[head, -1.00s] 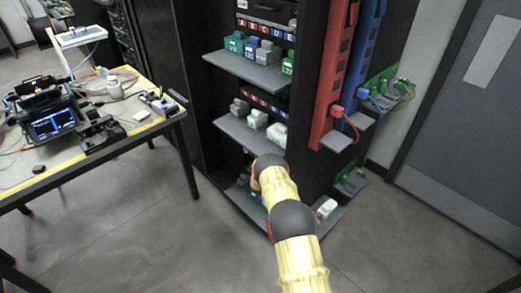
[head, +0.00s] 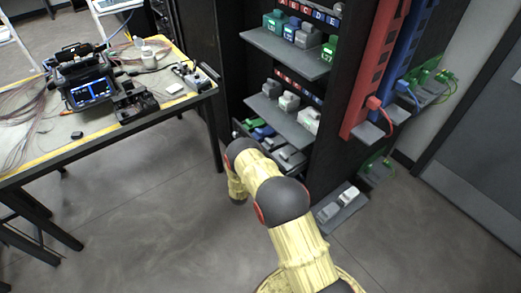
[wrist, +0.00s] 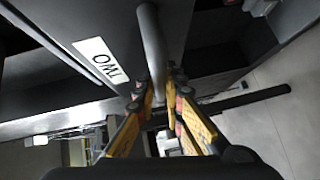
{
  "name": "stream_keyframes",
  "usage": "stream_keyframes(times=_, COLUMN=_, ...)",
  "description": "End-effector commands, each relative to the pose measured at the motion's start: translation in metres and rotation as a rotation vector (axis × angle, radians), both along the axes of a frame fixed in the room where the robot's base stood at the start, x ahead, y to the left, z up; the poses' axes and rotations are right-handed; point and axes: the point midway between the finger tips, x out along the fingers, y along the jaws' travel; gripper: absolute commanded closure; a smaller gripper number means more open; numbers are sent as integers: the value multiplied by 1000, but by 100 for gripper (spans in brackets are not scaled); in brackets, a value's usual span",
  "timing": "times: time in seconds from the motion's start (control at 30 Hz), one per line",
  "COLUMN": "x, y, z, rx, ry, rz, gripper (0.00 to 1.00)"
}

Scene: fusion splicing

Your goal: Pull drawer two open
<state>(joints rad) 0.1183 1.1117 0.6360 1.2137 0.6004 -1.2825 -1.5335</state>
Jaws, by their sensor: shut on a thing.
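Drawer two (wrist: 110,30) is a dark drawer front with a white label (wrist: 101,60) reading TWO, seen turned in the wrist view. A grey bar handle (wrist: 151,45) stands off its front. My gripper (wrist: 158,92) is shut on this handle, one orange-and-black finger on each side. In the head view an open drawer (head: 240,131) sticks out of the dark cabinet below the lower shelf, with green, blue and grey items inside. My arm covers part of it, and my gripper and the handle are hidden there.
Two grey shelves (head: 276,55) with coloured connector boxes sit above the drawer. A workbench (head: 165,118) with a splicer (head: 90,90) stands at the left. A low grey tray (head: 335,212) is right of my arm. The floor between bench and cabinet is clear.

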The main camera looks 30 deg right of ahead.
Motion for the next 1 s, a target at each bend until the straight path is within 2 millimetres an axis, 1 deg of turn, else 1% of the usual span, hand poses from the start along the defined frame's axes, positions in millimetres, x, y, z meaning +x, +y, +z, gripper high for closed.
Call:
stream_keyframes(times=0.03, x=-1, y=13, z=-2, rx=1, ry=2, rz=3, gripper=100)
stream_keyframes(times=0.2, x=-4, y=38, z=-2, rx=1, ry=2, rz=3, gripper=100)
stream_keyframes(times=0.4, x=-5, y=53, z=-2, rx=1, ry=3, rz=1, gripper=100)
stream_keyframes(times=0.53, x=-5, y=56, z=-2, rx=1, ry=3, rz=0, gripper=100)
stream_keyframes(times=0.87, x=-5, y=56, z=-2, rx=2, ry=2, rz=-1, gripper=100)
stream_keyframes(times=0.9, x=-5, y=56, z=-2, rx=2, ry=2, rz=-1, gripper=88)
stream_keyframes(times=1.0, x=-5, y=56, z=-2, rx=1, ry=2, rz=-1, gripper=82)
